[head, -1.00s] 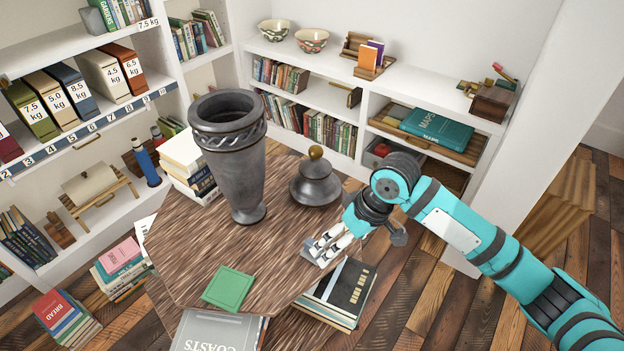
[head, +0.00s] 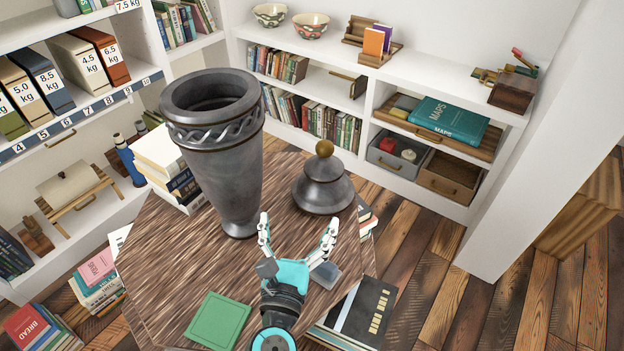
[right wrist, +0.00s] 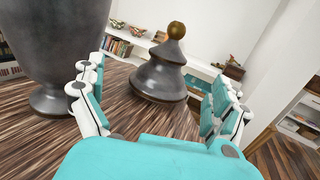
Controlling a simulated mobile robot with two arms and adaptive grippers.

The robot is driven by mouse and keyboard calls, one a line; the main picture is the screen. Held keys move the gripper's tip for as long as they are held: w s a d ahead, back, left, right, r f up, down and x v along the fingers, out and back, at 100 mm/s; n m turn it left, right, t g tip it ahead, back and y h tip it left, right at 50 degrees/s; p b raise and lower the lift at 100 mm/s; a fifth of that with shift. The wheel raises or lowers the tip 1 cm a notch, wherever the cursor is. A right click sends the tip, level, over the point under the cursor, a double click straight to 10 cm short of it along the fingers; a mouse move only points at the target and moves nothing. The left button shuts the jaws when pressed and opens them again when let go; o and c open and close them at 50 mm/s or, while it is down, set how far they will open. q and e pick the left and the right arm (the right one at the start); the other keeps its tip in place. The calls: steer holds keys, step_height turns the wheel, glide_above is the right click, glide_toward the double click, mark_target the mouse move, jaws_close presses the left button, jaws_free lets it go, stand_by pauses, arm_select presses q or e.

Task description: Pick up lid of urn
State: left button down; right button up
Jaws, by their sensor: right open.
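The tall dark grey urn (head: 228,165) stands upright and uncovered on the wooden table (head: 180,270). Its lid (head: 323,188), grey with a round gold knob (head: 324,148), sits upright on the table to the right of the urn. My right gripper (head: 299,228) is open and empty, just in front of the lid and above the table. In the right wrist view the lid (right wrist: 160,80) stands ahead between the spread fingers (right wrist: 158,100), not touched by them. The urn (right wrist: 55,50) shows at the left there, close to the left finger. My left gripper is not in view.
A green square (head: 217,320) lies at the table's front. Stacked books (head: 168,170) are behind the urn at left, and a black book (head: 362,312) is at the front right. White shelves (head: 450,80) stand behind. The table around the lid looks clear.

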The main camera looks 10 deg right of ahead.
mark_target(320, 182)
steer(key=shift+s+d+f+m+g+h, duration=0.25)
steer(key=shift+d+f+m+g+h, duration=0.15)
steer(key=shift+d+f+m+g, duration=0.15)
steer(key=shift+w+d, duration=0.2)
steer(key=shift+w, duration=0.1)
steer(key=p+x, duration=0.2)
steer(key=x, duration=0.7)
steer(key=shift+w+d, duration=0.15)
steer(key=shift+w, duration=0.2)
steer(key=p+x, duration=0.1)
steer(key=x, duration=0.5)
steer(key=shift+w+d, duration=0.15)
steer(key=shift+w, duration=0.2)
steer(key=c, duration=1.5)
steer(key=shift+r, duration=0.15)
steer(key=shift+c, duration=0.3)
